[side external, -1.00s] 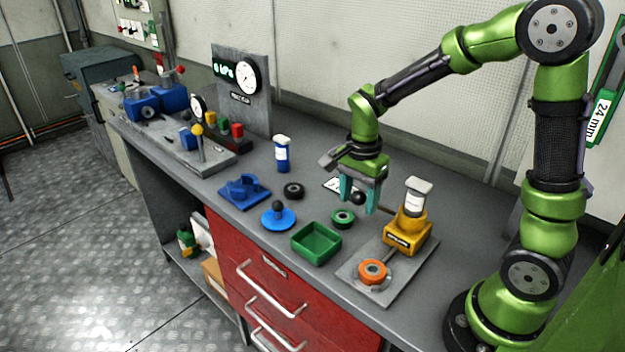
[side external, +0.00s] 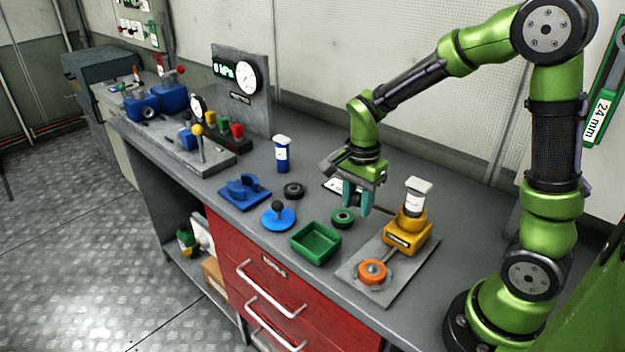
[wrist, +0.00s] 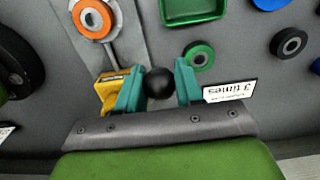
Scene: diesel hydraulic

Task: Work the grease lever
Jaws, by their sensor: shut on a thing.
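The yellow grease pump (side external: 400,241) stands on a grey plate at the right of the bench. A white-labelled canister (side external: 414,203) rises from its top. Its thin lever (side external: 382,210) reaches left to a black ball knob (wrist: 159,83). My gripper (side external: 357,203) is low over the bench, left of the pump, its teal fingers shut on the knob. In the wrist view the knob sits between the fingertips. In the side view the fingers hide it. The pump body (wrist: 108,92) shows partly behind the left finger in the wrist view.
An orange ring (side external: 372,271) sits on the plate in front of the pump. A green tray (side external: 316,243), a green ring (side external: 343,218) and a black ring (side external: 293,190) lie to the left. A card reading "3 times" (wrist: 228,92) lies beside the gripper.

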